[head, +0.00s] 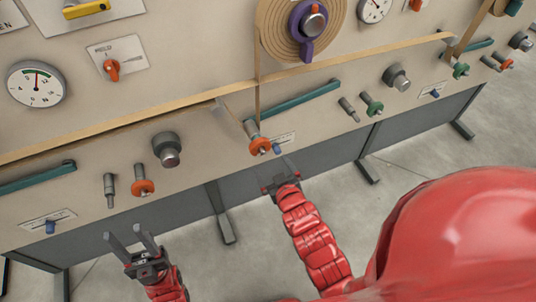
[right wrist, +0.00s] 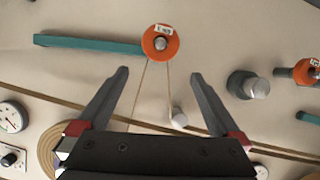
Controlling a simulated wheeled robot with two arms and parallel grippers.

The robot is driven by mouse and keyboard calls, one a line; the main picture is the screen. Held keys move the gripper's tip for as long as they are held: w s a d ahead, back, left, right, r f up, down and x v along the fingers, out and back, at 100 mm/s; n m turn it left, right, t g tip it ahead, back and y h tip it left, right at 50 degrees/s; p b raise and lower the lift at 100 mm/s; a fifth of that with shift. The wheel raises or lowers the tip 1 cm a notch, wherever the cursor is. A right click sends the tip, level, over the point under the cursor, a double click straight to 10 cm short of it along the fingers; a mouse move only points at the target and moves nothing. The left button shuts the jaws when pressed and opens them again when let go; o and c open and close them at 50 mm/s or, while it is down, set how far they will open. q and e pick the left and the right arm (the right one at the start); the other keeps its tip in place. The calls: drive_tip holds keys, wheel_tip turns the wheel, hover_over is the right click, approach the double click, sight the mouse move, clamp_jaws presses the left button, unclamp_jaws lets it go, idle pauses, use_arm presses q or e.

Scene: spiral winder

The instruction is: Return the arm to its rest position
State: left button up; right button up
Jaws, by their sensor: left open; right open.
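My left gripper (head: 132,238) is at the lower left of the head view, in front of the panel's lower edge. Its two fingers are apart, with nothing between them. My right gripper (head: 278,176) is in the middle of the head view, below an orange roller (head: 260,146). In the right wrist view my right gripper (right wrist: 160,76) has its fingers wide apart and empty. The orange roller (right wrist: 161,43) lies just beyond the fingertips there, with a thin tan band (right wrist: 146,92) around it. Neither gripper visibly holds anything.
The beige machine panel (head: 200,60) carries teal bars (head: 305,100), grey knobs (head: 166,150), a gauge (head: 36,84) and a purple hub (head: 308,22) on a tan spool. A long tan strip (head: 110,121) crosses it. Dark legs (head: 219,212) stand on the open grey floor (head: 420,150).

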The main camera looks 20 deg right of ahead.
drive_tip(key=shift+s+r, duration=0.15)
drive_tip(key=shift+s, duration=0.3)
